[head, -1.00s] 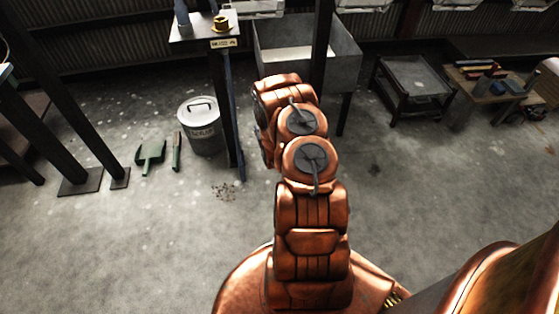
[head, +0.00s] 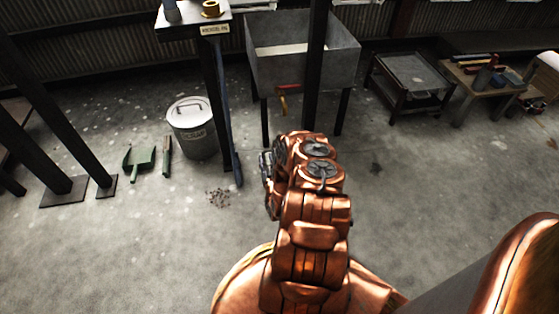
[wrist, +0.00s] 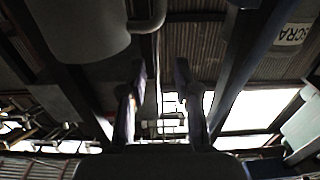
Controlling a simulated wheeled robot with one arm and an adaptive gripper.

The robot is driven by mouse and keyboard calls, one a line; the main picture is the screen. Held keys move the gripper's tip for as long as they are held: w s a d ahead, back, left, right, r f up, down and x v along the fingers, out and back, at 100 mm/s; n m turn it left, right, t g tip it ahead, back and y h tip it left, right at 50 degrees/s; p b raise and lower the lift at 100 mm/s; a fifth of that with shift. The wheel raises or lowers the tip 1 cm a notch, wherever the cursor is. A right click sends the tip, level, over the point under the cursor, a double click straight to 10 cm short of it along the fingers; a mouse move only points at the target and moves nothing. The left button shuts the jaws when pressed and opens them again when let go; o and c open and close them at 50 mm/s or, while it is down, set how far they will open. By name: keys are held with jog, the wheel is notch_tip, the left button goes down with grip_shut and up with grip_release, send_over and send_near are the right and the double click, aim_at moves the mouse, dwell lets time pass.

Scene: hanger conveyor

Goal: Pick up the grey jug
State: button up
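A grey upright vessel (head: 171,11), possibly the grey jug, stands on the small stand's top at the upper left of the head view, partly cut off by the frame edge.
A brass piece (head: 211,9) shares the stand (head: 190,27). A lidded metal bin (head: 192,130), a green dustpan (head: 139,159) and a brush (head: 166,157) are at left. A trough (head: 345,65) stands behind my arm, near a dark post (head: 314,75). A low dark table (head: 410,77) is right.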

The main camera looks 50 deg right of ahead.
aim_at(264, 153)
notch_tip(264, 153, down, 5)
jog(key=b, duration=0.2)
jog(key=shift+b+x, duration=0.95)
jog(key=shift+x, duration=2.85)
jog(key=shift+r, duration=0.1)
grip_shut()
